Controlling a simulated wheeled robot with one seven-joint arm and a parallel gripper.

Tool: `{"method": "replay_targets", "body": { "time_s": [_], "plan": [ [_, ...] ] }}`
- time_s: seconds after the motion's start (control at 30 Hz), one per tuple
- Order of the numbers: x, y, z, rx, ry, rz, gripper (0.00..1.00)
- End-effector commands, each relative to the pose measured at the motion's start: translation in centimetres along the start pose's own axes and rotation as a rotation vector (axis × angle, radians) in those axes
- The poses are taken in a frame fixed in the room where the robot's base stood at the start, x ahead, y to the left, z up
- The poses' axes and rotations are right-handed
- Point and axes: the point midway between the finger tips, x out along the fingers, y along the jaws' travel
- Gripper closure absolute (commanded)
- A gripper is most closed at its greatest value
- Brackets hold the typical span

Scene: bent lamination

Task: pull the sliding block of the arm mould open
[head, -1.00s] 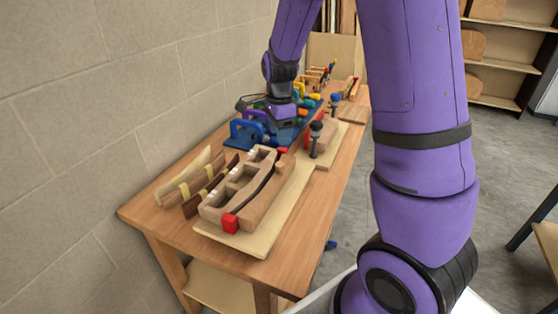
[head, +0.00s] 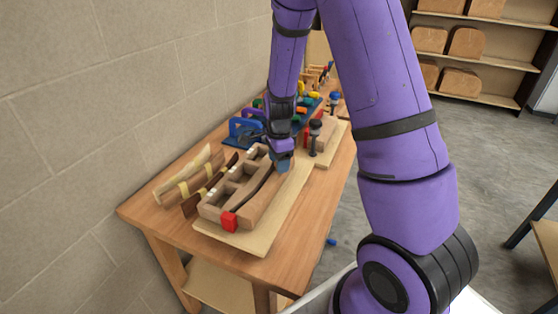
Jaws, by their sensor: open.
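The arm mould lies on a pale base board (head: 255,240) at the near end of the bench. Its fixed part (head: 213,210) is a wooden form with open pockets along the left. The sliding block (head: 262,208) is the wooden piece along its right side. A dark curved strip (head: 256,191) runs between the two parts, with a red piece (head: 229,221) at its near end. My gripper (head: 283,165) is open and points down over the far end of the sliding block. It hides that end, and I cannot tell whether it touches the block.
Bent wood pieces (head: 182,178) with pale bands lie left of the mould by the wall. A dark upright clamp (head: 316,135) stands close right of my gripper. The bench top (head: 300,225) right of the board is clear.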

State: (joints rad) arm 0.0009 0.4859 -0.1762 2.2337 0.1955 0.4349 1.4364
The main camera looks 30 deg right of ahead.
Motion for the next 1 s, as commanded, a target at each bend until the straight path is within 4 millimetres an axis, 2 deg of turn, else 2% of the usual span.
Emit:
{"method": "replay_targets", "body": {
  "time_s": [0.1,0.33,0.5,0.73,1.0],
  "plan": [
    [0.0,0.0,0.0,0.000,0.000,0.000,0.46],
    [0.0,0.0,0.0,0.000,0.000,0.001,0.99],
    [0.0,0.2,-0.2,0.001,0.000,0.001,1.00],
    [0.0,2.4,-2.3,0.001,0.000,0.001,1.00],
    [0.0,2.4,-2.4,0.000,0.000,0.000,1.00]
  ]
}}
